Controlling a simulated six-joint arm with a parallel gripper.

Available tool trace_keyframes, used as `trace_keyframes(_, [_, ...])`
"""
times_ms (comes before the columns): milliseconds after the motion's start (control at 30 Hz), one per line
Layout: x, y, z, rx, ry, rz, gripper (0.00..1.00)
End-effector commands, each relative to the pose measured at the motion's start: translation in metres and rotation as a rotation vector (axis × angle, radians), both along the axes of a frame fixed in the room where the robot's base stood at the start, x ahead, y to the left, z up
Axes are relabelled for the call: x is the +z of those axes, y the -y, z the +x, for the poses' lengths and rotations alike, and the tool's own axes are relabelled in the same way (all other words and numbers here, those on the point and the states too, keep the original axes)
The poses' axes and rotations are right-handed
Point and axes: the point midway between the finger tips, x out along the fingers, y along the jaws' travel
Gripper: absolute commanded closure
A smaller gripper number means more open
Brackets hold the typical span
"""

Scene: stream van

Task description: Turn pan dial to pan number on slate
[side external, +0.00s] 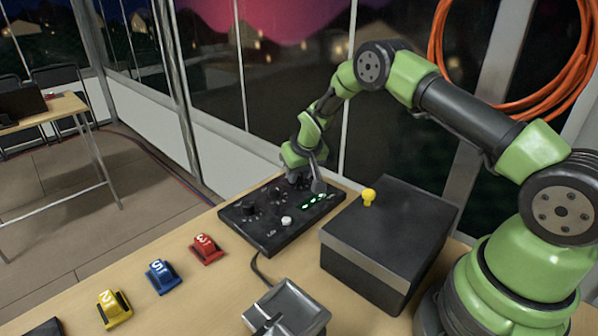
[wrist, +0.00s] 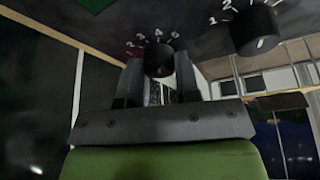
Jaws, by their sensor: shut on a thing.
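A black control panel (side external: 262,232) lies on the wooden table with several knobs and a green lit display (side external: 316,201). My gripper (side external: 303,183) points down over the panel's far right part. In the wrist view my gripper (wrist: 158,72) has one finger on each side of a black dial (wrist: 158,58), shut on it. Numbers ring this dial; its pointer mark is not clear. A second numbered black dial (wrist: 255,30) with a pale mark stands to the right, apart from the fingers. I cannot read which dial is labelled pan. I cannot make out the slate or its number.
Numbered yellow (side external: 114,309), blue (side external: 163,277) and red (side external: 206,249) blocks line the left of the table. A cable runs from the panel.

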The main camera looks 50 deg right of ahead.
Motion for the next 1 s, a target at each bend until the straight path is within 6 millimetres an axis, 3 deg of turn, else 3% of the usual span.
trace_keyframes(633, [0.0005, -0.0004, 0.0009, -0.053, 0.002, 0.001, 0.93])
trace_keyframes(667, [0.0005, -0.0004, 0.0009, -0.053, 0.003, 0.002, 0.65])
trace_keyframes(733, [0.0005, -0.0004, 0.0007, -0.053, 0.002, 0.001, 0.49])
trace_keyframes(767, [0.0005, -0.0004, 0.0007, -0.053, 0.002, 0.001, 0.45])
trace_keyframes(1000, [0.0003, -0.0002, 0.0003, -0.053, 0.001, 0.001, 0.45])
